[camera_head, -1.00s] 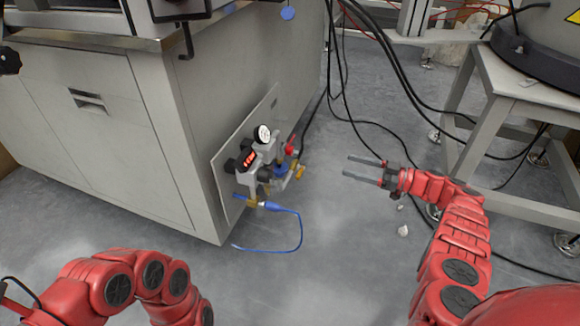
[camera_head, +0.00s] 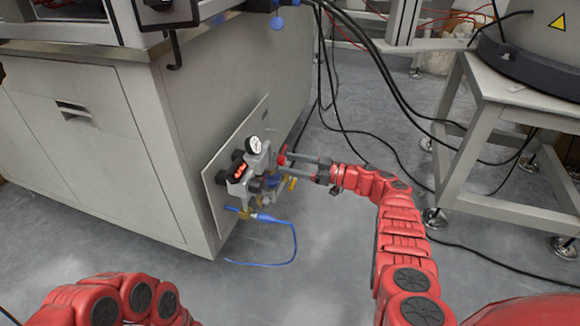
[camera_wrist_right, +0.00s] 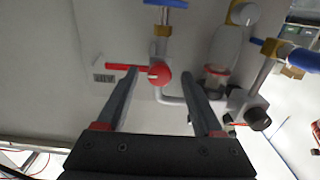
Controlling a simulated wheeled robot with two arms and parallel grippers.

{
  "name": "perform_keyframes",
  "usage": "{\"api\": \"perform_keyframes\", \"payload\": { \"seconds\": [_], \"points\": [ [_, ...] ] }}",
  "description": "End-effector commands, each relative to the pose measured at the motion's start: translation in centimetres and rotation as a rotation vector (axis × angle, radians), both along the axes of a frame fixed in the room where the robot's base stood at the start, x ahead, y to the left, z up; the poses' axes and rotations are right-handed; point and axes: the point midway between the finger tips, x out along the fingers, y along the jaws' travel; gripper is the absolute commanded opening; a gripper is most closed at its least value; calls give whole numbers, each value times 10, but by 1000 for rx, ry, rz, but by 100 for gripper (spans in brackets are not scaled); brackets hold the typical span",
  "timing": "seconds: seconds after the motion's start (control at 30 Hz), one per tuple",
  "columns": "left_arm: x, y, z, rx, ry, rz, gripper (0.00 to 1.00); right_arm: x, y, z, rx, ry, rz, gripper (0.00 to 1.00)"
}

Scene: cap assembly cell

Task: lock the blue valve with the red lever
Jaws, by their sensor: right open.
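The red lever (camera_head: 283,157) sits on the pipe assembly on the cabinet's side panel. In the right wrist view the red lever (camera_wrist_right: 120,67) points left from a round red hub. A blue T-handle (camera_wrist_right: 166,3) is at the top of the wrist view. My right gripper (camera_head: 292,170) is open at the assembly; in the wrist view its fingers (camera_wrist_right: 160,76) lie either side of the red hub, the left fingertip by the lever. Contact cannot be told. My left gripper is out of view.
A blue hose (camera_head: 292,240) hangs below to the floor. Black cables (camera_head: 385,70) drape behind my right arm. A grey stand (camera_head: 490,130) is at right. Open floor lies in front.

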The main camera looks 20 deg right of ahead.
Motion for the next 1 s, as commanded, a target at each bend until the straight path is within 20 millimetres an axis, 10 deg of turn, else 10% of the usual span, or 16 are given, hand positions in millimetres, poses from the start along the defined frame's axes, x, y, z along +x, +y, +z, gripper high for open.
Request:
{"api": "perform_keyframes", "payload": {
  "seconds": [0.37, 0.77, 1.0],
  "points": [
    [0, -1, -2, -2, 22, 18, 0, 4, 5, 1, 0, -1, -2, 68],
    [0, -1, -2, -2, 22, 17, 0, 4, 5, 1, 0, -1, -2, 0],
    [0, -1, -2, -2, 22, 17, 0, 4, 5, 1, 0, -1, -2, 0]
  ]
}}
